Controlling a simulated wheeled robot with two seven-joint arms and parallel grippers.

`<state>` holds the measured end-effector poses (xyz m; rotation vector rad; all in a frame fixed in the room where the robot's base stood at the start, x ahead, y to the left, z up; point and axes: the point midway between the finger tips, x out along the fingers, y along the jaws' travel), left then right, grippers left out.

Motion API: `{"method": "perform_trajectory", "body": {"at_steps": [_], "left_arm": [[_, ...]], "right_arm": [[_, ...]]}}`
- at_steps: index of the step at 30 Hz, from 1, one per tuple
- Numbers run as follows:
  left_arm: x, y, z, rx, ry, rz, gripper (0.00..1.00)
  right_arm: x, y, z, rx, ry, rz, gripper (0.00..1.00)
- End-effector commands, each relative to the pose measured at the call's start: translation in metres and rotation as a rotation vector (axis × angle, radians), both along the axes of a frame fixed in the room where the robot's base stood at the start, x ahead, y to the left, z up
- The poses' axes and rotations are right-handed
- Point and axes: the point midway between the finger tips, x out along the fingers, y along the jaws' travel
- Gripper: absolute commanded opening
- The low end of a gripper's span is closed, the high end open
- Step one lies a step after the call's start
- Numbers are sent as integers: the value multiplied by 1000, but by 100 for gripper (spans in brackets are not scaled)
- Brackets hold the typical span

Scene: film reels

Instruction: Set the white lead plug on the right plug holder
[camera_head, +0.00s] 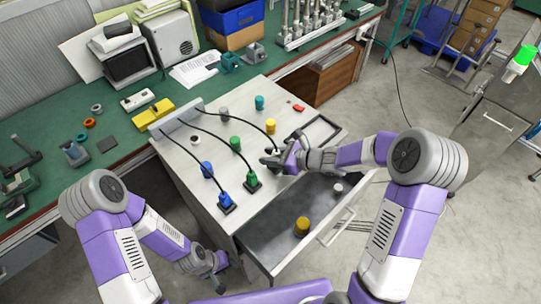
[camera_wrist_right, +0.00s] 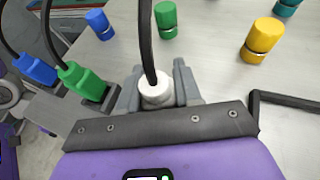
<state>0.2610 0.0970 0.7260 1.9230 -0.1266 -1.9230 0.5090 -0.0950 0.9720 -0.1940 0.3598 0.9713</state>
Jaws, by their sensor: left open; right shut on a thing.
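My right gripper (camera_head: 275,161) is shut on the white lead plug (camera_wrist_right: 157,92), which stands between the grey fingers with its black cable rising from it. In the head view the gripper is low over the right part of the cabinet top (camera_head: 190,152) and mostly covers the plug. The blue lead plug (camera_head: 225,200) and green lead plug (camera_head: 252,180) sit in dark holders in a row to its left. The right plug holder is not visible; the gripper may hide it. I cannot tell whether the white plug touches it. My left gripper (camera_head: 216,287) is open and empty, low beside the cabinet.
Blue (camera_head: 207,169), green (camera_head: 235,143), yellow (camera_head: 268,140) and teal (camera_head: 259,102) cylinders stand on the cabinet top near the cables. An open drawer (camera_head: 265,245) below holds a yellow cylinder (camera_head: 301,226) and a pale one (camera_head: 338,189). A black-edged frame (camera_head: 330,124) lies at the right.

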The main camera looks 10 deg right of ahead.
Motion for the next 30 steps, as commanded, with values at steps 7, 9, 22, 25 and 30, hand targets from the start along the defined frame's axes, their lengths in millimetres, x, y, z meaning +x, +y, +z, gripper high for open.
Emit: {"method": "perform_trajectory", "body": {"at_steps": [7,9,22,25,30], "left_arm": [[0,0,-6,0,0,0,43],[0,0,-7,0,0,0,43],[0,0,-9,0,0,0,43],[0,0,-9,0,0,0,43],[0,0,-3,0,0,0,43]], "right_arm": [[0,0,-6,0,0,0,3],[0,0,-8,0,0,0,3],[0,0,-10,0,0,0,44],[0,0,-10,0,1,0,44],[-5,-9,-5,-1,2,-1,44]]}}
